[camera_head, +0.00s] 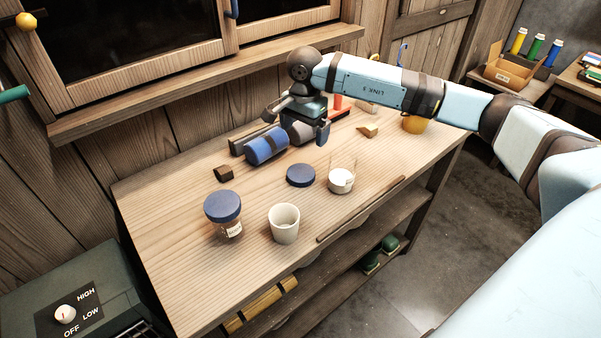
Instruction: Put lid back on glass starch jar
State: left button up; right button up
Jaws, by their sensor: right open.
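An open glass jar (341,181) with white contents stands upright on the wooden bench. A round dark blue lid (300,175) lies flat on the bench just left of it, apart from it. Another jar (229,229) with brown contents and a small label wears a similar blue lid (222,205); the label is too small to read surely. My right gripper (297,125) is open and hangs above the back of the bench, behind the loose lid. It partly hides the blue and grey rolls under it. My left gripper is not in view.
A whitish cup (284,223) stands in front of the lid, and a thin wooden stick (361,209) lies along the front edge. A blue roll (266,146), small wood blocks (223,174) and a yellow-orange pot (414,124) are farther back.

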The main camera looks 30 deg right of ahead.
send_over(302, 171)
jog(key=f, duration=0.7)
jog(key=shift+d+f+p, duration=0.2)
jog(key=shift+p, duration=0.1)
jog(key=shift+f, duration=0.35)
jog(key=shift+a+f+p, duration=0.15)
jog(key=shift+f+p, duration=0.15)
jog(key=shift+f, duration=1.05)
jog(key=shift+a+f+p, duration=0.1)
jog(key=shift+f+p, duration=0.2)
jog(key=shift+f, duration=1)
jog(key=c, duration=0.8)
